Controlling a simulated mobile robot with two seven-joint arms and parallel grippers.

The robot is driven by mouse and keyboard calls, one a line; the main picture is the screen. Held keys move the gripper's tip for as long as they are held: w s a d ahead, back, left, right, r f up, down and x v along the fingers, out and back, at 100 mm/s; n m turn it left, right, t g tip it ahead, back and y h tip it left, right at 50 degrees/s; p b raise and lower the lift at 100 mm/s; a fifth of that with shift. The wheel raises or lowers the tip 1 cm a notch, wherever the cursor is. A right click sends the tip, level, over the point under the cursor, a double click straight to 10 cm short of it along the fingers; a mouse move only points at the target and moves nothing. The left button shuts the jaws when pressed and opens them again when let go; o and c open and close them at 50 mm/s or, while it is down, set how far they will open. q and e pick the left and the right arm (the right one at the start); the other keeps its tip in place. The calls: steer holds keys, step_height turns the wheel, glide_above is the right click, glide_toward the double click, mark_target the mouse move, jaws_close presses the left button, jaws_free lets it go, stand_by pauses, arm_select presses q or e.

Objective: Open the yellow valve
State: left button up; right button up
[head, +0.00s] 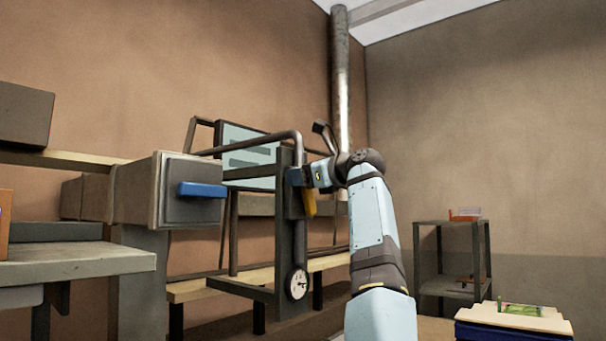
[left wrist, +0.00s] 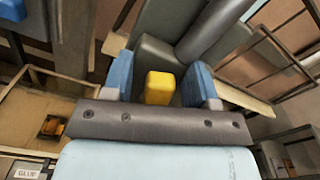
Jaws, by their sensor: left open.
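The yellow valve (head: 309,203) shows in the head view as a small yellow handle on a dark upright frame with a pipe. My left gripper (head: 299,177) is right at it, reaching in from the right side of the frame. In the left wrist view the yellow valve (left wrist: 158,88) shows as a yellow block between the two blue fingers of my left gripper (left wrist: 160,70). The fingers are open, with a visible gap on each side of the block. Part of the valve is hidden by the gripper in the head view. My right gripper is not in view.
A dark pipe (head: 262,141) bends over the frame, close to my left gripper. A box with a blue handle (head: 202,190) stands to the left. A grey shelf (head: 449,223) and a pale-topped bin (head: 516,318) stand at right.

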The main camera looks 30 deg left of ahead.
arm_select(q)
steer(key=c, duration=0.9)
steer(key=m+p, duration=0.1)
steer(key=w+m+p, duration=0.1)
steer(key=p, duration=0.1)
steer(key=shift+w+d+r+m, duration=0.1)
steer(key=shift+r+m, duration=0.2)
steer(key=shift+r, duration=0.05)
steer(key=shift+w+f+m, duration=0.2)
steer(key=shift+m, duration=0.4)
steer(key=o, duration=0.9)
steer(key=shift+d, duration=0.1)
